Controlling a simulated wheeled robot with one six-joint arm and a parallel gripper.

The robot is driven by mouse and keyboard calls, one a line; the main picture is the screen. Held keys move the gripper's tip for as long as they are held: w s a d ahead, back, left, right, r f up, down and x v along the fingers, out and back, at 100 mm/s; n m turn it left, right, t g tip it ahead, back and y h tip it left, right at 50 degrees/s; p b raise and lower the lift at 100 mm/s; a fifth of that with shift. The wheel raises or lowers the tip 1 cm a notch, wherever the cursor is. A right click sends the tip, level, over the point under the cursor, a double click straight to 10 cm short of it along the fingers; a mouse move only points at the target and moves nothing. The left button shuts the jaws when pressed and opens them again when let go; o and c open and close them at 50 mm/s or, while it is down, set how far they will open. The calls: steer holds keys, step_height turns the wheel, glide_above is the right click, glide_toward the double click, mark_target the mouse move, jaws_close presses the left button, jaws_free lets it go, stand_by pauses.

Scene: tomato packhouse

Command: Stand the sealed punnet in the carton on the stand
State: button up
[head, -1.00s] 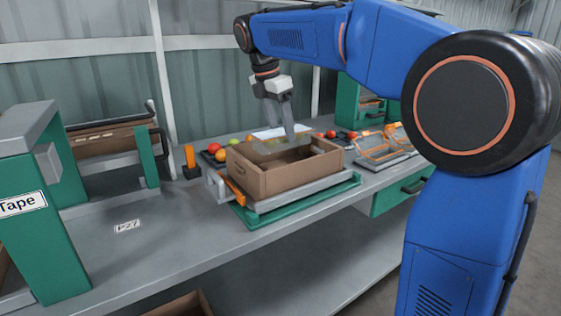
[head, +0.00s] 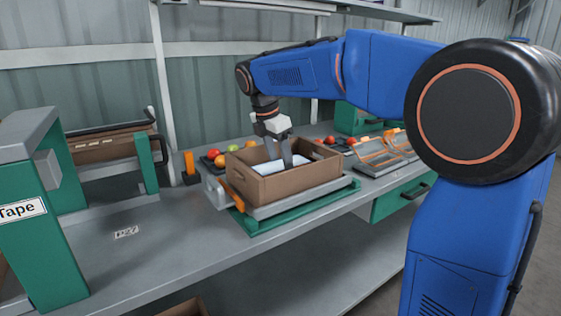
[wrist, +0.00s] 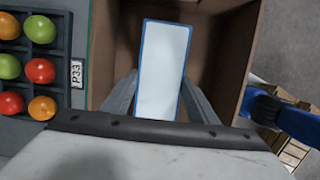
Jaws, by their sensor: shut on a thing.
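The carton (head: 280,187) is an open brown box on a stand (head: 253,222) with a green base and grey top. My gripper (head: 286,163) reaches down into the carton and is shut on the punnet. The sealed punnet (head: 260,170) shows a pale flat lid inside the carton, towards its left side. In the wrist view the punnet (wrist: 163,65) is a white rectangle with a blue rim between my two fingers, with the carton's brown walls (wrist: 228,60) around it. The punnet's underside is hidden, so I cannot tell whether it touches the carton floor.
A dark tray of tomatoes (wrist: 52,75) lies beside the carton, with a P33 label. Orange and grey racks (head: 385,155) stand to the right. The green tape machine (head: 40,230) is at the left. The bench front near label P27 (head: 126,232) is clear.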

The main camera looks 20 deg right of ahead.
steer(key=shift+f, duration=0.1)
steer(key=o, duration=1)
steer(key=v, duration=1.2)
steer(key=shift+s, duration=0.1)
